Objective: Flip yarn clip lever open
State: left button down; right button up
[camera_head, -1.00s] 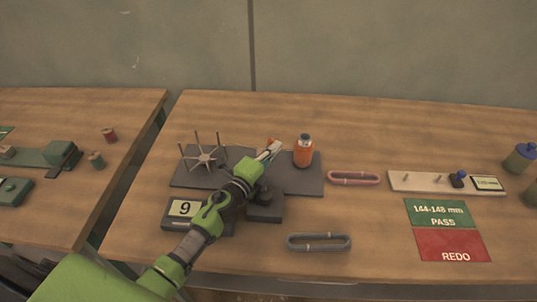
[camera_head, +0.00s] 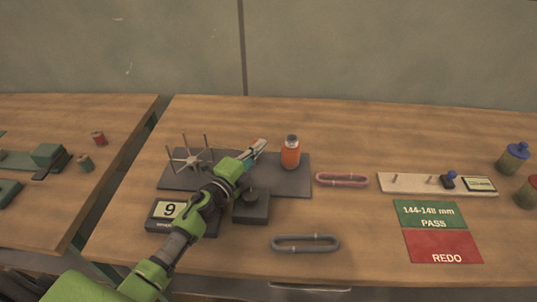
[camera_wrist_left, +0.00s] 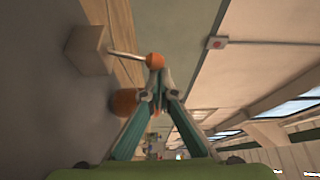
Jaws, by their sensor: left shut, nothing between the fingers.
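In the left wrist view, a grey block (camera_wrist_left: 88,50) carries a thin rod with an orange knob (camera_wrist_left: 155,60) on its end; this looks like the yarn clip lever. My left gripper (camera_wrist_left: 158,90) is shut and empty, its fingertips close to the knob; I cannot tell whether they touch. In the head view, my left gripper (camera_head: 259,147) is over the dark base plate (camera_head: 290,187), just left of the orange bottle (camera_head: 290,156). The arm and fingers largely hide the clip there. My right gripper is not in view.
A spoked winder (camera_head: 190,160) stands on the plate's left. A counter reading 9 (camera_head: 168,211) and a dark block (camera_head: 251,208) are in front.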

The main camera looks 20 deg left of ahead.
pick_arm(q)
jog(key=shift+s+a+f+n, duration=0.1)
jog(key=shift+a+n, duration=0.15)
jog(key=shift+n, duration=0.05)
jog(key=shift+a+n+t+b, duration=0.25)
jog(key=shift+n+t+b, duration=0.05)
jog(key=shift+b, duration=0.1)
jog(key=shift+s+a+r, duration=0.15)
jog(key=shift+a+r, duration=0.2)
jog(key=shift+a, duration=0.2)
jog(key=shift+s+a, duration=0.15)
jog(key=shift+a, duration=0.35)
jog(key=shift+r, duration=0.1)
notch_tip(320, 180, up, 10)
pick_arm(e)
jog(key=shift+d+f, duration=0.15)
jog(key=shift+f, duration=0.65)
